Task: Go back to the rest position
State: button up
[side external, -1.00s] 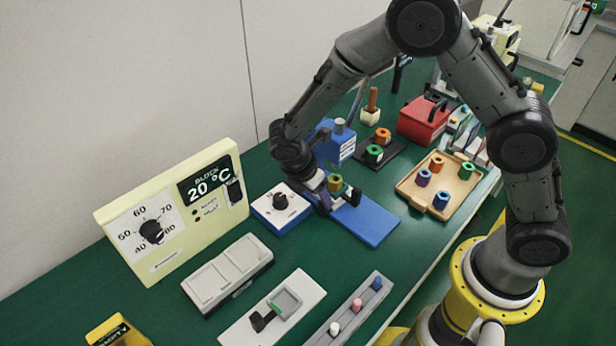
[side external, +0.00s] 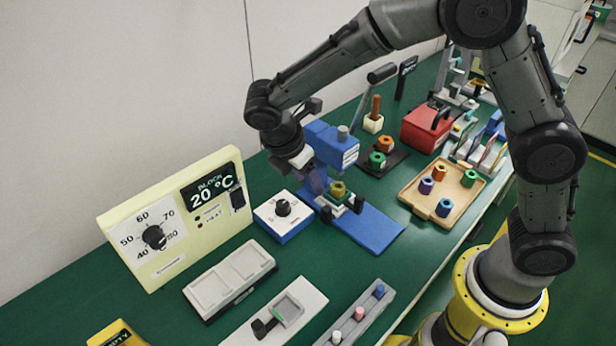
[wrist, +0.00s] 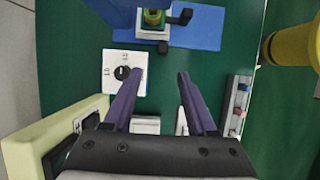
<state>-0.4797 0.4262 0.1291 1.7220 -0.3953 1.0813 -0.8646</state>
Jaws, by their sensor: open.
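My gripper (wrist: 160,75) is open in the wrist view, with nothing between its two purple fingers. In the side view my gripper (side external: 316,180) hangs above and to the left of the blue lapping machine's base (side external: 375,232), apart from it. An olive-gold ring-shaped piece (side external: 338,188) sits in the dark clamp on that base. The same piece shows at the top of the wrist view (wrist: 154,17), clear of my fingers.
A dial box (side external: 283,217) stands left of the blue base. The cream 20 °C panel (side external: 180,220) is further left. A wooden tray (side external: 412,196) with several coloured pieces lies at right. A red box (side external: 422,128) stands behind it.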

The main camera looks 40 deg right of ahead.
jog(key=s+d+r+m+t+y, duration=0.1)
jog(key=s+d+r+m+t, duration=0.2)
jog(key=d+r, duration=0.4)
jog(key=s+d+r+m+y, duration=0.1)
jog(key=s+d+r+m, duration=0.3)
jog(key=r, duration=0.4)
jog(key=s+f+m+t+y, duration=0.1)
jog(key=s+m+t+y, duration=0.1)
jog(key=s+m, duration=0.9)
jog(key=s, duration=0.4)
jog(key=shift+s+d+f+t, duration=0.25)
jog(key=shift+d+f+t, duration=0.05)
jog(key=shift+d+f, duration=0.1)
